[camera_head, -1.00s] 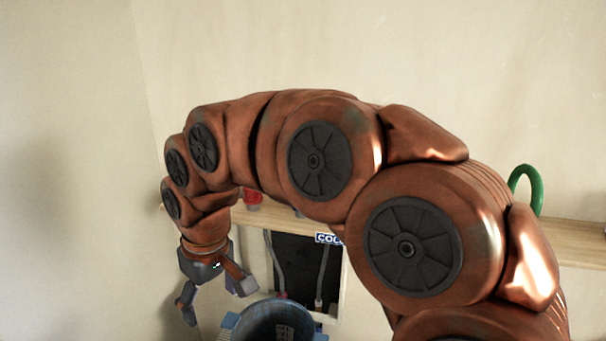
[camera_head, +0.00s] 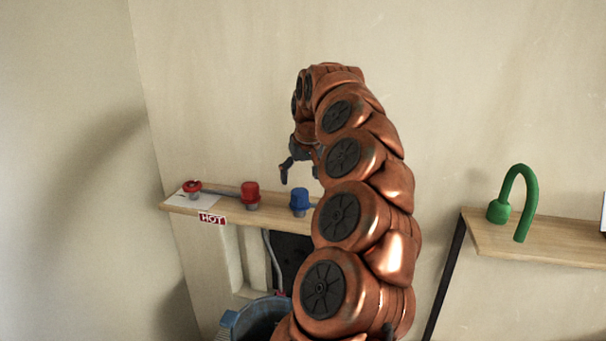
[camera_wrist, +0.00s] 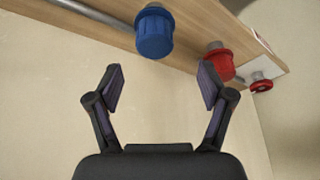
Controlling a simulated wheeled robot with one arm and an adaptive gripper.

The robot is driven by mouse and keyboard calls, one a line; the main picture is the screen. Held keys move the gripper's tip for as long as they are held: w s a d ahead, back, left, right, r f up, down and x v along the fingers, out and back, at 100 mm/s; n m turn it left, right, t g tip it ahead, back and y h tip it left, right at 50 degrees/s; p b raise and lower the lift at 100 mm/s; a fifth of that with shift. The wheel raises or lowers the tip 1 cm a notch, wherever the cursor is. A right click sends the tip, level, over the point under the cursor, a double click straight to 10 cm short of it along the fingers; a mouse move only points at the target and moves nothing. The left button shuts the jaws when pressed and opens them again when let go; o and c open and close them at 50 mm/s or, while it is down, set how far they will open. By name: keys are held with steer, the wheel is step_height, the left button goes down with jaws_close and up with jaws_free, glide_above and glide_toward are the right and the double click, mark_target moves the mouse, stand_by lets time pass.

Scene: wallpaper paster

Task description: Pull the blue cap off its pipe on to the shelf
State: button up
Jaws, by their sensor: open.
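The blue cap (camera_head: 299,199) sits on its short pipe at the wooden shelf (camera_head: 224,198), just left of my arm in the head view. In the wrist view the blue cap (camera_wrist: 153,35) is beyond my fingertips, near the top middle. My gripper (camera_wrist: 160,88) is open, with nothing between its fingers. In the head view my gripper (camera_head: 299,172) is above the blue cap, partly hidden by my arm. The shelf (camera_wrist: 190,30) runs across the top of the wrist view.
A red cap (camera_head: 250,192) stands left of the blue cap, and a red valve wheel (camera_head: 192,187) farther left. A HOT label (camera_head: 211,218) is on the shelf edge. A blue bucket (camera_head: 256,318) is below. A green curved pipe (camera_head: 517,200) stands on the right shelf (camera_head: 560,243).

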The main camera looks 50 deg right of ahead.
mark_target(300, 191)
steer(key=shift+d+p+x, duration=0.15)
steer(key=shift+p+x, duration=0.45)
steer(key=shift+x, duration=1.4)
steer(key=shift+d+p+x, duration=0.15)
steer(key=shift+p+x, duration=0.45)
steer(key=shift+x, duration=1.35)
steer(key=shift+s, duration=0.2)
steer(key=c, duration=1.4)
steer(key=shift+r, duration=0.25)
steer(key=shift+r+p, duration=0.7)
steer(key=shift+r, duration=1.35)
